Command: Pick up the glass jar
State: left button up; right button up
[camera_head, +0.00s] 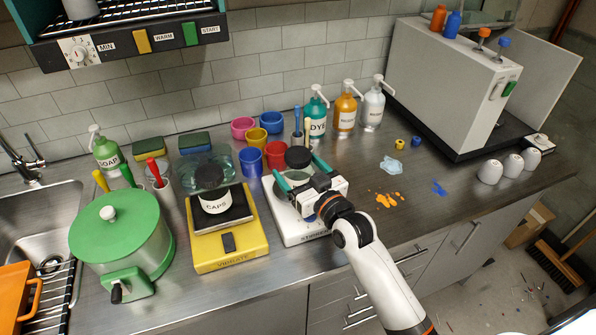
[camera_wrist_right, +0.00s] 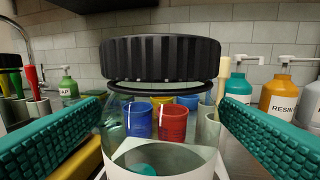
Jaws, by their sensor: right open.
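A glass jar with a ribbed black lid (camera_head: 299,157) stands on the white stirrer (camera_head: 300,228), partly hidden behind my right gripper (camera_head: 296,166). In the right wrist view the clear jar (camera_wrist_right: 160,95) with a pale label fills the middle. The teal fingers of my right gripper (camera_wrist_right: 160,112) are open, one on each side of the jar, with no clear grip on it. A second glass jar (camera_head: 212,188), with a dark lid and a CAPS label, stands on the yellow vibrating device (camera_head: 232,252). My left gripper is not in view.
Colored cups (camera_head: 251,161) stand close behind the jar, and pump bottles (camera_head: 345,112) line the wall. A green pot (camera_head: 122,235) stands at left. Orange and blue spills (camera_head: 386,199), white cups (camera_head: 490,172) and a large grey machine (camera_head: 440,85) are to the right.

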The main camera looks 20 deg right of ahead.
jog(key=shift+w+a, duration=0.15)
jog(key=shift+w, duration=0.35)
jog(key=shift+s, duration=0.1)
jog(key=shift+c, duration=0.4)
jog(key=c, duration=1.1)
